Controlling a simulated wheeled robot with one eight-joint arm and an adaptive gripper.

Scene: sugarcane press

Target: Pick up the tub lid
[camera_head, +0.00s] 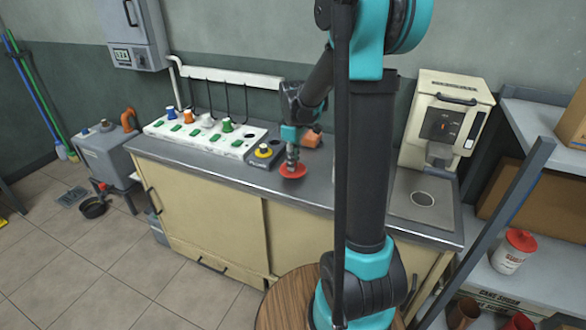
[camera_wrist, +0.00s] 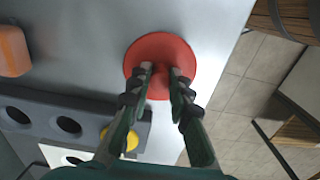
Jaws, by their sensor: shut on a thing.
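The tub lid (camera_head: 293,172) is a round red disc at the front part of the grey counter, below my gripper (camera_head: 292,158). In the wrist view the red lid (camera_wrist: 143,48) lies under the fingertips. My gripper (camera_wrist: 161,72) is shut on the raised middle of the lid, one finger on each side. The fingers hide part of the lid. I cannot tell whether the lid touches the counter or is just above it.
A dark holder with a yellow knob (camera_head: 263,151) and an orange block (camera_head: 312,138) stand close by. A white panel with several coloured knobs (camera_head: 205,137) is to the left. A cream machine (camera_head: 443,120) stands right. A red-topped white tub (camera_head: 510,258) is on the shelf.

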